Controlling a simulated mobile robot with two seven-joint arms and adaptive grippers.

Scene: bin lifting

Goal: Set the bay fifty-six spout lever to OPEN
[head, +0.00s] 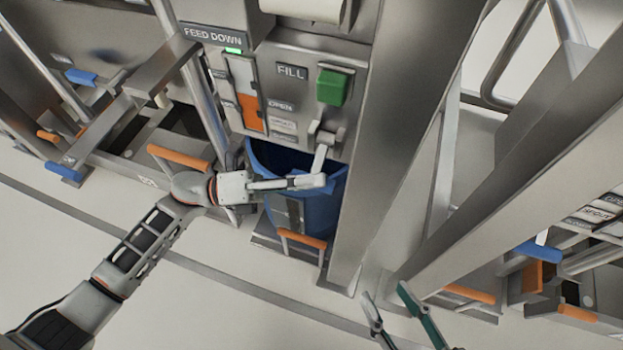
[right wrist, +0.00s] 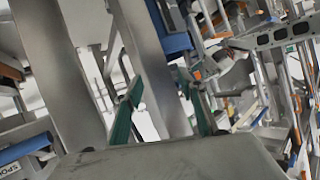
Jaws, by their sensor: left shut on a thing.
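The spout lever (head: 321,156) is a pale metal arm hanging from a pivot on the grey machine panel, right of the "OPEN" label (head: 280,106). It points downward, tilted a little to the left. My left gripper (head: 318,182) is shut on its lower end in the head view, in front of the blue bin. My right gripper (head: 398,300) is low at the right in the head view, empty, with its green-edged fingers apart. Its open fingers also show in the right wrist view (right wrist: 160,108). The bay number cannot be read.
A blue bin (head: 318,215) stands beneath the panel, behind an orange handle (head: 303,240). A green block (head: 334,88) sits beside the "FILL" label (head: 291,72). A broad steel post (head: 395,130) stands right of the bin.

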